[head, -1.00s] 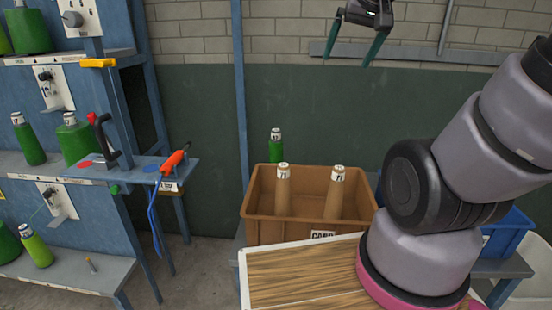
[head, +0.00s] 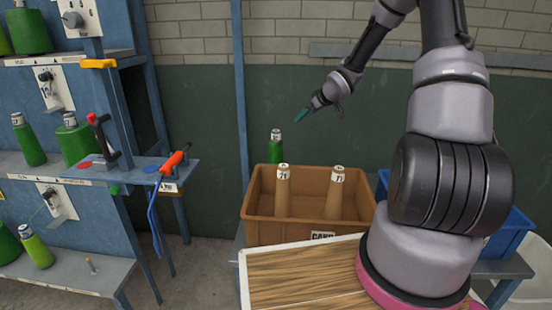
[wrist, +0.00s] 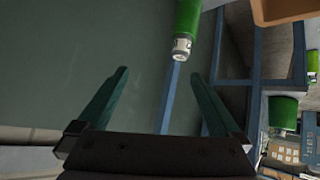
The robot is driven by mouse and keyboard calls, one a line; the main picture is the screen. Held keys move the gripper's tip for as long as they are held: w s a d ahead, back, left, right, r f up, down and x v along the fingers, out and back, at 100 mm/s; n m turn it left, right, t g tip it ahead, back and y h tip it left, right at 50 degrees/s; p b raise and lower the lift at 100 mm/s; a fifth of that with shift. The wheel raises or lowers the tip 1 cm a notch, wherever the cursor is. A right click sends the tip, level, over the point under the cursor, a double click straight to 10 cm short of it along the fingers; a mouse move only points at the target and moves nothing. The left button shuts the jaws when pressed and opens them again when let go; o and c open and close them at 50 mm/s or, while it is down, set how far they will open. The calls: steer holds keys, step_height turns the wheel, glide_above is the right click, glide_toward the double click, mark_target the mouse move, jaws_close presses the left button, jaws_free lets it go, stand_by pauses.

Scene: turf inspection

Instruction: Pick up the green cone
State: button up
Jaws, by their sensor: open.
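A green cone (head: 275,147) with a white label and pale top stands upright at the back edge of the brown crate; its lower part is hidden by the crate. The green cone also shows in the wrist view (wrist: 187,20), at the top edge, beyond the fingertips. My gripper (head: 312,113) is open and empty, above and to the right of the green cone in the head view, apart from it. In the wrist view my gripper (wrist: 158,75) has its two teal fingers spread wide with nothing between them.
The brown crate (head: 283,232) holds two tan cones (head: 283,190). A blue crate (head: 505,232) is at right, partly behind my arm. A wooden-topped surface (head: 295,285) is in front. Blue shelves (head: 95,175) at left hold several green cones and tools.

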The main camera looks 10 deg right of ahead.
mark_target(278, 143)
steer(key=w+a+f+n+t+y, duration=0.1)
steer(key=w+a+f+y, duration=0.15)
steer(key=f, duration=0.45)
steer(key=w+a+f+n+t+y, duration=0.1)
steer(key=f+t+y, duration=0.1)
steer(key=f+y, duration=0.35)
steer(key=shift+h, duration=0.6)
steer(key=w+a+f, duration=0.1)
steer(key=w+a, duration=0.1)
steer(key=w+a+f, duration=0.2)
steer(key=shift+w+a+f, duration=0.1)
steer(key=shift+w, duration=0.05)
steer(key=shift+x, duration=2.3)
steer(key=shift+w+f, duration=0.1)
steer(key=shift+f, duration=0.05)
jaws_close()
